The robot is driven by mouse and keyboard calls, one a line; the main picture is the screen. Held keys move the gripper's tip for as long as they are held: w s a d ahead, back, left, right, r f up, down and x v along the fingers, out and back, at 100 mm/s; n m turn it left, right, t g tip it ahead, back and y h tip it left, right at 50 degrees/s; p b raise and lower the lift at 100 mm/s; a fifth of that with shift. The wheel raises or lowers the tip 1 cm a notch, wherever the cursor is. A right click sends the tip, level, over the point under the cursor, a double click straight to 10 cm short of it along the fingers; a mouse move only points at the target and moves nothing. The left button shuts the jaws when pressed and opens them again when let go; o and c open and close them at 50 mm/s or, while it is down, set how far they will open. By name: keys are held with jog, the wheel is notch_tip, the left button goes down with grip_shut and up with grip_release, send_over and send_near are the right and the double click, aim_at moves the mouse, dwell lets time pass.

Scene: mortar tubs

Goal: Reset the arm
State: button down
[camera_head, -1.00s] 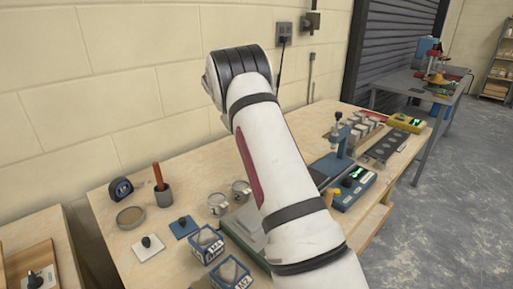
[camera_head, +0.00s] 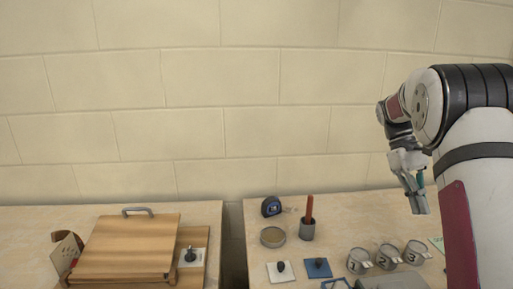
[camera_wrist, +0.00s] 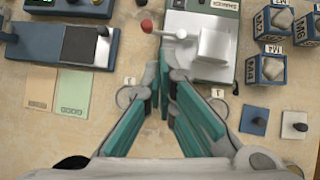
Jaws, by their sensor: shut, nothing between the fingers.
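My arm comes in from the right of the head view, bent, with my gripper (camera_head: 416,203) hanging over the right bench near the wall. The fingers point down and are shut with nothing held. In the wrist view my gripper (camera_wrist: 170,78) shows its two teal-padded fingers above the bench top, pointing toward a grey device with a red knob (camera_wrist: 147,26). Nothing is seen touching the fingers. Parts of the mugs below are hidden behind the fingers.
Numbered mugs (camera_head: 388,257), a cup with a red-handled tool (camera_head: 308,228), a tape measure (camera_head: 271,207), a round dish (camera_head: 272,237) and knobbed plates (camera_head: 317,267) stand on the right bench. Blue boxes (camera_wrist: 266,68) show in the wrist view. A wooden box (camera_head: 130,250) is on the left bench, across a gap.

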jog(key=s+a+r+t+p, duration=0.2)
jog(key=s+a+r+t, duration=0.4)
jog(key=s+a+r, duration=0.6)
jog(key=s+a+f+m+t+p, duration=0.1)
jog(key=s+a+f+t, duration=0.1)
jog(key=s+a, duration=0.3)
jog(key=s+a+f+t+y, duration=0.1)
jog(key=s+a+f+t, duration=0.1)
jog(key=s+a, duration=0.4)
jog(key=s+t, duration=0.1)
jog(key=s, duration=0.3)
jog(key=shift+s+a+m+y+p, duration=0.25)
jog(key=shift+m+y+p, duration=0.05)
jog(key=shift+m+p, duration=0.1)
